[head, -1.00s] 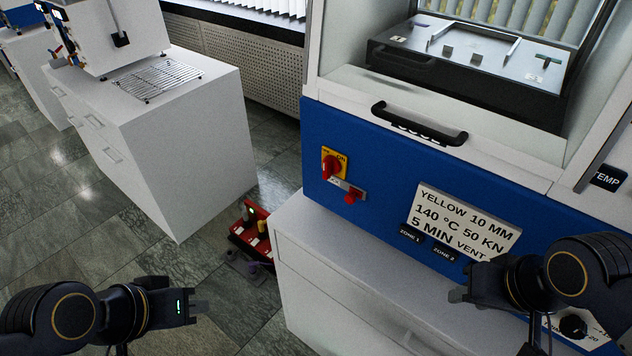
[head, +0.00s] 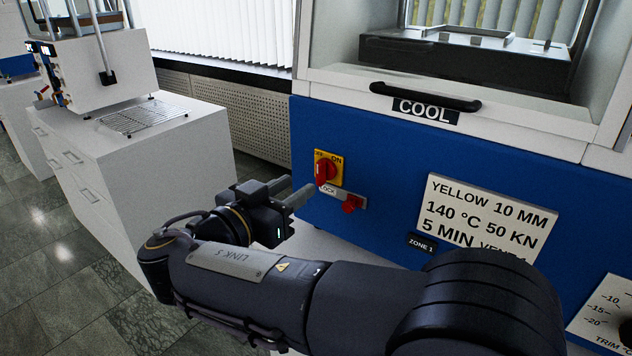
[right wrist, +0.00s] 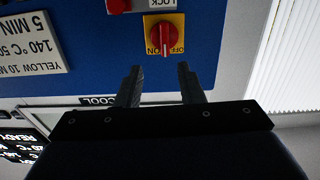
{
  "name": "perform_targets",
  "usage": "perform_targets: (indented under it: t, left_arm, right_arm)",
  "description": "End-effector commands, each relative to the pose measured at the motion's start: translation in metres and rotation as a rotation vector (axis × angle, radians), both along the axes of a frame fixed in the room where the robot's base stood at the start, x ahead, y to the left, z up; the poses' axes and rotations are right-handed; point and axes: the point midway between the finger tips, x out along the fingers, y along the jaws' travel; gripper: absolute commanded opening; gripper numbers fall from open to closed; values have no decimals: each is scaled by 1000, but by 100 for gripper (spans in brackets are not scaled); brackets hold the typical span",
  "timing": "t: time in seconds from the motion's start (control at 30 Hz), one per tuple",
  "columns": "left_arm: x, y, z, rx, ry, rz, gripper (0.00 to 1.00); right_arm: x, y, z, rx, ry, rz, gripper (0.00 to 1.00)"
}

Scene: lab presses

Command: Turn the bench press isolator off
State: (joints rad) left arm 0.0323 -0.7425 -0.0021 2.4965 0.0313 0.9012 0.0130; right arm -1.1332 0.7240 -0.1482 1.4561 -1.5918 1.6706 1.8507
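The bench press isolator (head: 326,171) is a red rotary handle on a yellow plate marked ON and OFF, on the blue press front. It also shows in the right wrist view (right wrist: 165,37), upside down, with its handle roughly upright; I cannot tell its setting surely. My right gripper (head: 302,194) is just left of and below the isolator in the head view, apart from it. In the right wrist view its two fingers (right wrist: 160,84) are open and empty, with the isolator ahead between their lines. My left gripper is out of view.
A LOCK plate (head: 327,189) with a red knob (head: 352,204) sits just below the isolator. A recipe sign (head: 484,218) is to its right. A black handle (head: 425,97) is above. A white cabinet (head: 160,170) stands left across a floor gap.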

Motion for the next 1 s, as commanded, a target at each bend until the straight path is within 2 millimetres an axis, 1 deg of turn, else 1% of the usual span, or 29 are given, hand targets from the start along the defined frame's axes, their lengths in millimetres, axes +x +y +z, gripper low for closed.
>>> perform_targets:
  t: [0.03,0.13,0.4,0.6,0.73,0.93,0.97,1.0]
  left_arm:
    - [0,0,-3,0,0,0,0]
    - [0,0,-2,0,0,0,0]
    - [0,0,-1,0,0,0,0]
    - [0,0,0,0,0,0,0]
    - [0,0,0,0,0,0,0]
    - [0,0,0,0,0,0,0]
    - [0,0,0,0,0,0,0]
    - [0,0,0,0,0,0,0]
  right_arm:
    - [-2,8,0,1,-34,7,35]
    - [3,7,3,4,-55,10,35]
    - [38,-19,3,3,-50,8,35]
    - [56,-32,3,3,-48,9,35]
    - [60,-35,3,3,-48,11,35]
    - [61,-35,3,3,-48,11,35]
    - [61,-35,3,3,-48,11,33]
    - [60,-35,3,3,-48,11,28]
